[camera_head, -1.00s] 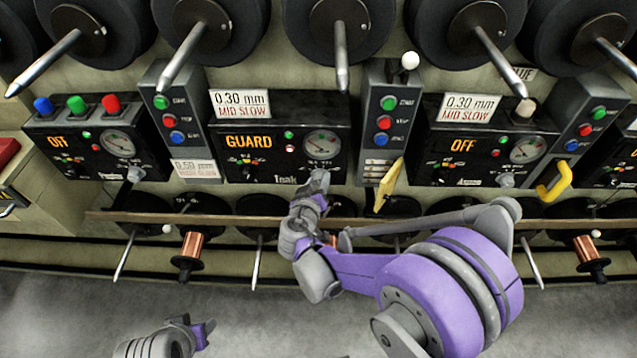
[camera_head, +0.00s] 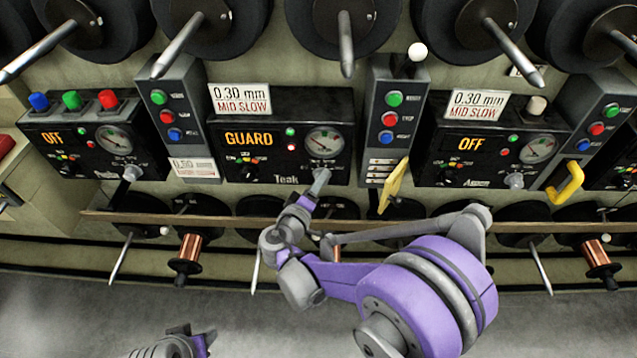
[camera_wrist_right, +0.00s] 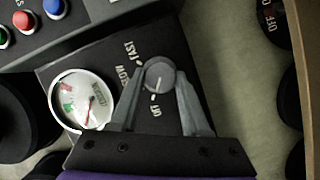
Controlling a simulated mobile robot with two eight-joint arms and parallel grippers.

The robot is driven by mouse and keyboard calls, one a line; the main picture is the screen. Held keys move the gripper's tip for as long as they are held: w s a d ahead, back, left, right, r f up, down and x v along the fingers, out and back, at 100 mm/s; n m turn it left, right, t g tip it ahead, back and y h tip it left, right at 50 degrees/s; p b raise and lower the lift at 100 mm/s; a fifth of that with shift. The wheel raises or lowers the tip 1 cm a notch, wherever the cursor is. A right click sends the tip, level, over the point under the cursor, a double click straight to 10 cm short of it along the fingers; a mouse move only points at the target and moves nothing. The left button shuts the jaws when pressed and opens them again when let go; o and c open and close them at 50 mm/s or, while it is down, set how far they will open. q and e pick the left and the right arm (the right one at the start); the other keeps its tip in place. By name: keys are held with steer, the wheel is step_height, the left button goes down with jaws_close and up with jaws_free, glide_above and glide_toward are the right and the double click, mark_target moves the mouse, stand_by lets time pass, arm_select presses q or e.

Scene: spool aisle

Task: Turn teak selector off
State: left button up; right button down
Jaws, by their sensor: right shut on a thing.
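The Teak panel (camera_head: 229,166) is a black box in the middle of the head view; its display reads GUARD in orange, and a small red light shows beside it. Its selector is a round grey knob (camera_wrist_right: 160,74) in the right wrist view. A white mark on the knob points down the picture, roughly towards the OFF lettering. My right gripper (camera_head: 321,178) is at the panel's lower right, its two fingers (camera_wrist_right: 157,90) on either side of the knob and shut on it. The fingers hide most of the knob in the head view. My left gripper (camera_head: 192,342) is partly in view at the bottom; its fingers are unclear.
A wooden rail (camera_head: 225,219) runs below the panels, with spools and spindles under it. Metal spindles (camera_head: 345,45) jut out above. A yellow handle (camera_head: 394,186) stands right of the Teak panel. The neighbouring panels (camera_head: 470,146) read OFF. The floor in front looks clear.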

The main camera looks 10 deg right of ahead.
stand_by(0.4)
steer(key=shift+c, duration=1.8)
jaws_free()
steer(key=v, duration=1.1)
steer(key=shift+w+d, duration=0.1)
